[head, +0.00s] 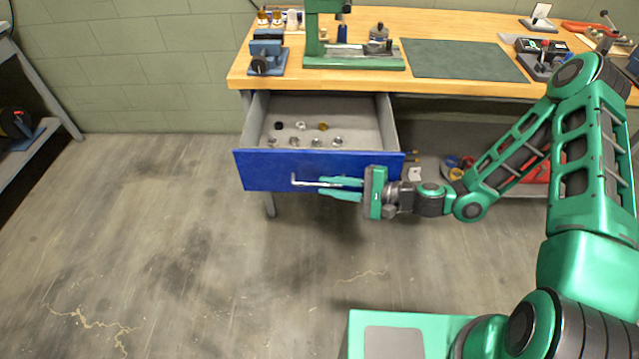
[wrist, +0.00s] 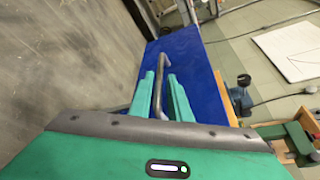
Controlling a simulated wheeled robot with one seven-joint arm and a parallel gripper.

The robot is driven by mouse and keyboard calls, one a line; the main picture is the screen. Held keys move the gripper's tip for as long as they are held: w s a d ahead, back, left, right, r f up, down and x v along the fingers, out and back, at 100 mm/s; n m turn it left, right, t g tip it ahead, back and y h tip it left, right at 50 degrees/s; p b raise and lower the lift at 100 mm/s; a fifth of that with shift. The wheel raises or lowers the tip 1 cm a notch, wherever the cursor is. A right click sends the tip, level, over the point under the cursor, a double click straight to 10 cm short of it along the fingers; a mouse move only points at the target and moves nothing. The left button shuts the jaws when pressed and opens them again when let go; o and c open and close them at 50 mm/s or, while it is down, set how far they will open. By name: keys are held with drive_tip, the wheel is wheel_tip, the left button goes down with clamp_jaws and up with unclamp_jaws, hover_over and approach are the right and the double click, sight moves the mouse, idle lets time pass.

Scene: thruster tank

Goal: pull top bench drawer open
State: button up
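The top bench drawer has a blue front (head: 265,170) and is pulled well out from under the bench top; its inside is visible. Its front also shows in the wrist view (wrist: 200,65). A thin metal bar handle (head: 303,183) is fixed to the front. My green gripper (head: 328,188) is at the right part of the handle. In the wrist view, the handle (wrist: 161,85) runs between my two fingers (wrist: 161,78), with a narrow gap on either side. The fingers look parted, not pressed on the bar. The right end of the handle is partly hidden by the fingers.
Several small metal parts (head: 300,138) lie in the drawer. The wooden bench top (head: 430,22) carries a blue vise (head: 267,52), a green press (head: 350,60) and a dark green mat (head: 463,60). The floor (head: 180,230) in front is clear. A shelf (head: 45,135) stands at the far left.

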drive_tip(key=v, duration=0.6)
drive_tip(key=shift+d, duration=0.3)
drive_tip(key=shift+s, duration=0.1)
drive_tip(key=s+d+r+n+g+h, duration=0.2)
drive_tip(key=s+d+h, duration=0.1)
drive_tip(key=d, duration=0.4)
drive_tip(key=s+d+r+n+g+h, duration=0.1)
drive_tip(key=s+d+n+h, duration=0.25)
drive_tip(key=d, duration=0.45)
drive_tip(key=s+d+r+n+g+h, duration=0.2)
drive_tip(key=d+h, duration=0.2)
drive_tip(key=d, duration=0.3)
drive_tip(key=s+d+r+m+h, duration=0.4)
drive_tip(key=s+d+r, duration=1)
drive_tip(key=s+r, duration=0.2)
drive_tip(key=shift+r+t, duration=0.4)
drive_tip(key=shift+r, duration=0.25)
